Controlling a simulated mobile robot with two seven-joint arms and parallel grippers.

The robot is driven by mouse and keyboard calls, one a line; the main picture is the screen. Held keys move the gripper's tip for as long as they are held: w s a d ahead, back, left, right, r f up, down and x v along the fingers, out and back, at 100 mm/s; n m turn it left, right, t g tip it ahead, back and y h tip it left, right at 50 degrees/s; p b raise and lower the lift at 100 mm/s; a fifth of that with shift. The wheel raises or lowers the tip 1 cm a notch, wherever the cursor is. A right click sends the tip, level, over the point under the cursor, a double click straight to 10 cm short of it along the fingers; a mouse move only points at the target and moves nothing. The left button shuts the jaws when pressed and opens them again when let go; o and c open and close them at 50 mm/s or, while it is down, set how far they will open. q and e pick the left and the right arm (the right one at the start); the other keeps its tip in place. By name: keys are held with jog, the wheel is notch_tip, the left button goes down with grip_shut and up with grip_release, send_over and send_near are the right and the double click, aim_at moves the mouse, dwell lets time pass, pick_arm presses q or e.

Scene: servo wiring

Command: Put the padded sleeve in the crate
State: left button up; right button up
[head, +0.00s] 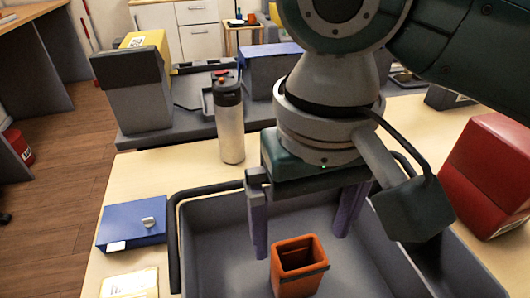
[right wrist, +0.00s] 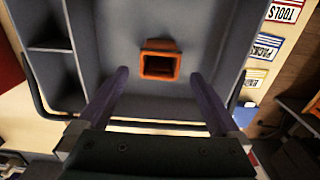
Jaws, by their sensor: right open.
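The orange padded sleeve (head: 299,268), an open-topped hollow box shape with a dark band near its rim, is inside the grey crate (head: 220,255). In the right wrist view the sleeve (right wrist: 160,60) shows its open mouth, near the middle of the main compartment of the crate (right wrist: 208,35). I cannot tell for sure that its base rests on the floor. My right gripper (head: 303,228) is open and empty above the crate, its two purple fingers apart and clear of the sleeve. In the right wrist view the fingertips (right wrist: 160,76) sit to either side, just below the sleeve. My left gripper is out of view.
A blue box (head: 132,224) and a pale card (head: 130,284) lie left of the crate. A steel bottle (head: 228,118) stands behind it. A red box (head: 492,172) is at the right. Side compartments (right wrist: 50,65) line one side of the crate.

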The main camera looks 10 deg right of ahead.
jog(key=s+a+n+t+y, duration=0.1)
jog(key=s+a+n+y, duration=0.15)
jog(key=s+a, duration=0.2)
jog(key=s+d+t+h, duration=0.1)
jog(key=s+d, duration=0.3)
jog(key=d, duration=0.3)
jog(key=s+d+f+t+h, duration=0.1)
jog(key=s+d, duration=0.2)
jog(key=d, duration=0.4)
jog(key=shift+s+f+m+t, duration=0.25)
jog(key=shift+s+m+t, duration=0.1)
jog(key=shift+m, duration=0.1)
notch_tip(320, 180, up, 48)
jog(key=p, duration=4.8)
jog(key=shift+a, duration=0.1)
